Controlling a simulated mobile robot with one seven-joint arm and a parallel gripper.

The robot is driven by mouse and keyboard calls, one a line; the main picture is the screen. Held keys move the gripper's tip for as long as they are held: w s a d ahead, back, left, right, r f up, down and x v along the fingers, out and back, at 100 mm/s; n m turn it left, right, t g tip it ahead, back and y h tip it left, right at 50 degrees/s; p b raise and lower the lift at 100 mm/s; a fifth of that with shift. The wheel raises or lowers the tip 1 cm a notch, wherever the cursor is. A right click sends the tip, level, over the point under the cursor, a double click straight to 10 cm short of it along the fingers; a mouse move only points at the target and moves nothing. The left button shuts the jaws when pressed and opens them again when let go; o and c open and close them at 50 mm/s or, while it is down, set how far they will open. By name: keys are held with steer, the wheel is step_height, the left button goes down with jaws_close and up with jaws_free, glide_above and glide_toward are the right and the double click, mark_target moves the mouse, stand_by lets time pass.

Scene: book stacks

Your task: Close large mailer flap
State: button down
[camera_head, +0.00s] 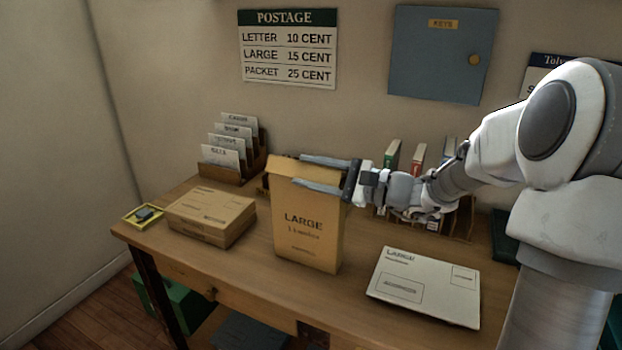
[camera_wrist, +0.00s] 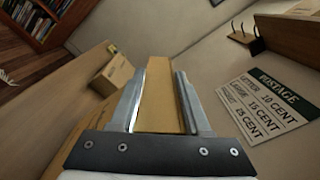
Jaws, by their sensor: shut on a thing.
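The large mailer (camera_head: 308,235), a tan upright packet marked LARGE, stands on the desk in the head view. Its flap (camera_head: 283,166) shows at the top left, partly covered by my fingers. My gripper (camera_head: 298,171) reaches in from the right, level with the mailer's top, its fingers pointing left. In the wrist view, a tan strip of the mailer (camera_wrist: 162,105) lies between the two fingers of my gripper (camera_wrist: 160,76). My gripper is shut on the mailer at its top. How far the flap is folded I cannot tell.
A brown box (camera_head: 208,215) and a small yellow tray (camera_head: 142,215) are to the left. A letter rack (camera_head: 240,165) stands behind them. A white LARGE envelope (camera_head: 425,285) lies at the right front. Upright books (camera_head: 418,155) stand behind my arm.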

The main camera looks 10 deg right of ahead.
steer(key=shift+f+n+b, duration=0.2)
steer(key=shift+n+b, duration=0.15)
steer(key=shift+n, duration=0.05)
steer(key=shift+c, duration=2.2)
jaws_free()
steer(key=p+v, duration=0.2)
steer(key=v, duration=1.5)
steer(key=shift+s+d, duration=0.15)
steer(key=shift+s, duration=0.05)
